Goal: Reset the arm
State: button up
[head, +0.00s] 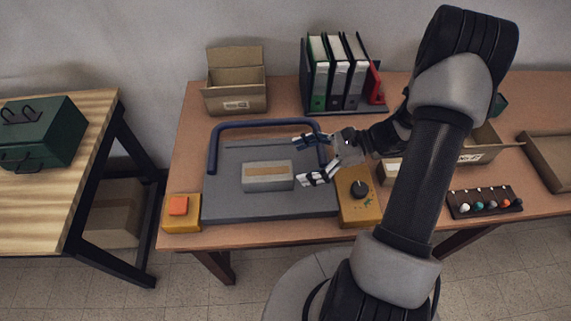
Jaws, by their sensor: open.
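My arm rises from the lower middle of the head view, bends at the upper right and reaches back down to the left over the brown table (182,160). My gripper (300,161) is open, its two fingers spread and pointing left. It is above the right part of a grey board (226,202) with a blue bar frame (262,123). A small box with a tan strip (267,176) lies on the board, just left of the fingers. Nothing shows between the fingers.
An orange button box (182,212) and a yellow box with a black knob (357,204) flank the board. An open carton (236,82) and a binder rack (345,74) stand behind. At right are a rack of coloured balls (485,203) and a tray (548,160).

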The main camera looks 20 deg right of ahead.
jog(key=shift+v, duration=0.8)
